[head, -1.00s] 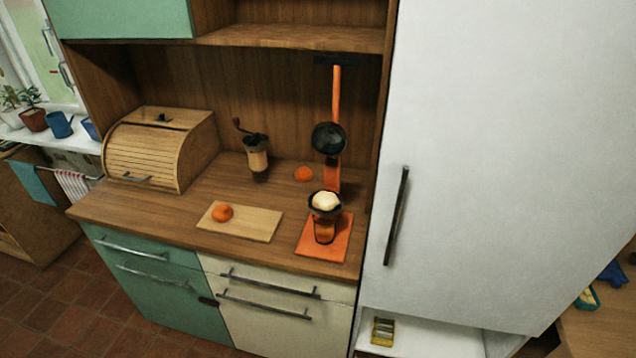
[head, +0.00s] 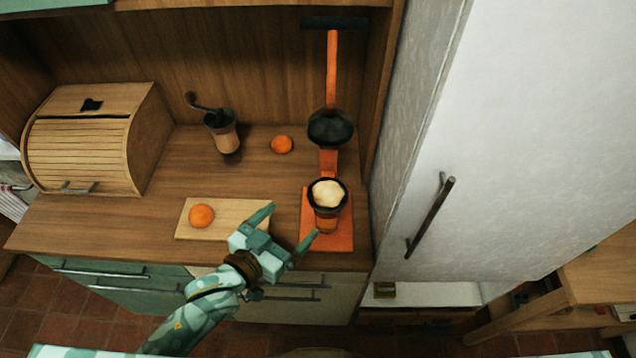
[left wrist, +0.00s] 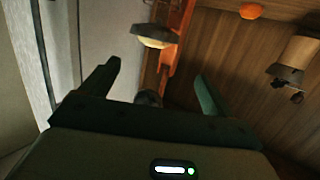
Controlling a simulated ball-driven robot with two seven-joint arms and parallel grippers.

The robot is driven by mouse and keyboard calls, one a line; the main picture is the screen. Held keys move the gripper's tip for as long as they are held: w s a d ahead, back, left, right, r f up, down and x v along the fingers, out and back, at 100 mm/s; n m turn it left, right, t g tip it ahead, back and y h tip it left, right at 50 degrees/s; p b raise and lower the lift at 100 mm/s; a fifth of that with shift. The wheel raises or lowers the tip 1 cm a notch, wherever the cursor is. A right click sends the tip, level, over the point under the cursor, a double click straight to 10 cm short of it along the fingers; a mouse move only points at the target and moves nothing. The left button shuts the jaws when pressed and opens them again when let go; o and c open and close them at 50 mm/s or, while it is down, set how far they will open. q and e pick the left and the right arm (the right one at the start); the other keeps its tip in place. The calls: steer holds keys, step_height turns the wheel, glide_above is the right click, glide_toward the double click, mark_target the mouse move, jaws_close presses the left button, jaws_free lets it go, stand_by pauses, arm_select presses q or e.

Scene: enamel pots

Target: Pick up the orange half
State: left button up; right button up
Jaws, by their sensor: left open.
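A round orange piece (head: 201,216) sits on the left part of the cutting board (head: 240,206). A second orange piece (head: 281,144) lies on the counter behind, and also shows in the left wrist view (left wrist: 251,11). I cannot tell which is a half; no cut face shows. The orange juice press (head: 345,232) holds a pale domed piece (head: 327,193) in its dark cup. My left gripper (head: 291,222) is open and empty, over the front counter between board and press, right of the orange on the board. Its open fingers also show in the wrist view (left wrist: 157,68). My right gripper is not in view.
A wooden grinder (head: 226,138) stands behind the board, with a roll-top bread box (head: 85,145) at the left. The press's upright and black lever cup (head: 330,128) rise at the right. A tall white cabinet (head: 500,130) closes off the right side. Counter between grinder and board is clear.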

mark_target(321, 200)
arm_select(q)
steer(key=w+d, duration=0.1)
steer(key=d, duration=0.1)
steer(key=w+d+f, duration=0.1)
steer(key=w+d, duration=0.1)
steer(key=shift+w+d, duration=0.3)
steer(key=shift+w+d+f, duration=0.1)
steer(key=shift+w+f, duration=0.05)
steer(key=shift+w, duration=0.1)
steer(key=shift+w+b, duration=0.3)
steer(key=x, duration=0.4)
steer(key=shift+w+d, duration=0.15)
steer(key=shift+w, duration=0.05)
steer(key=shift+w+d+f+b, duration=0.2)
steer(key=shift+w+b, duration=0.1)
steer(key=shift+w, duration=0.15)
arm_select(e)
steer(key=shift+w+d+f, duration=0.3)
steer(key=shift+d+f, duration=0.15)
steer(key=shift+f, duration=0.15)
arm_select(q)
steer(key=shift+r, duration=0.1)
steer(key=c, duration=1.1)
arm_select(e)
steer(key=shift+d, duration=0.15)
arm_select(q)
steer(key=shift+c, duration=0.5)
